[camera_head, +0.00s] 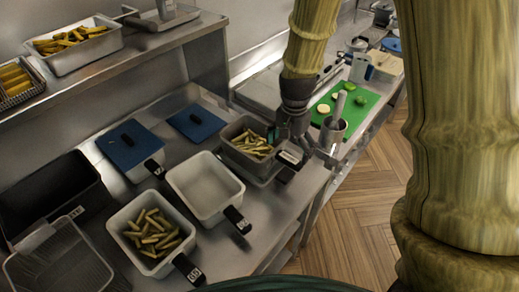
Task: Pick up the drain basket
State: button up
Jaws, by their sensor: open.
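Which container is the drain basket is not certain. A grey basket with fries (234,157) stands at the counter's right end, its dark handle (288,165) pointing toward the front edge. My gripper (302,152) is open, pointing down beside this basket's right side, close to the handle. I cannot tell whether it touches. An empty mesh-like basket (58,262) lies at the lower left, and a wire basket with fries (20,91) sits on the upper shelf at the left.
An empty white pan (203,185) and a white pan with fries (118,226), both dark-handled, stand left of my gripper. Blue-lidded containers (128,142) stand behind. Wooden floor (350,215) is clear.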

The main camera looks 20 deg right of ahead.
aim_at(288, 157)
jog(key=shift+a+f+p, duration=0.1)
jog(key=shift+f+p, duration=1.25)
jog(key=shift+f, duration=1.3)
jog(key=c, duration=1.3)
